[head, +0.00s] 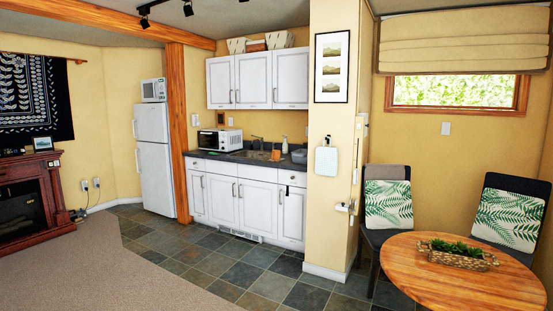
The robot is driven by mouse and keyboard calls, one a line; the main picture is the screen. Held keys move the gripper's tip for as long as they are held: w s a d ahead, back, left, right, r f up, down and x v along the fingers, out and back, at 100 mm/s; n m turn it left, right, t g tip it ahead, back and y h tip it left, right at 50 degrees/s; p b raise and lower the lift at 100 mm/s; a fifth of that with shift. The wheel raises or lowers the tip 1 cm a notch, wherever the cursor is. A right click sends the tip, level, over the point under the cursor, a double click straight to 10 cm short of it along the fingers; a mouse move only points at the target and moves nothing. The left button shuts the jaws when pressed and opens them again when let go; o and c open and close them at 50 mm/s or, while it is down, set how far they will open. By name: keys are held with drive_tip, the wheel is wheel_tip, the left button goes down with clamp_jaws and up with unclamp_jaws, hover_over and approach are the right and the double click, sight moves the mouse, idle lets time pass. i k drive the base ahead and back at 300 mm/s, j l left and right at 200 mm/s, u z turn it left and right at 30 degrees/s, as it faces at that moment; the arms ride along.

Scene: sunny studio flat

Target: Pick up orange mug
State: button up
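A small orange thing (276,155), which may be the orange mug, stands on the dark kitchen counter (236,158) just right of the sink (256,155). It is too small and far off to make out its shape or handle. My gripper is not in the head view, so I cannot see what it holds or how it stands.
A white microwave (220,140) stands left of the sink. A beige carpet (120,270) and dark tile floor (215,255) lie open before the cabinets. A wall end (334,220) juts out right of the counter. A round wooden table (450,285) and two chairs fill the right.

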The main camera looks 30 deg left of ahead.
sight(275, 154)
drive_tip(key=i+j+u, duration=0.5)
drive_tip(key=i+u, duration=0.2)
drive_tip(key=i, duration=0.15)
drive_tip(key=i+j+u, duration=0.1)
drive_tip(key=i+u, duration=0.35)
drive_tip(key=i, duration=3.75)
drive_tip(key=l, duration=0.1)
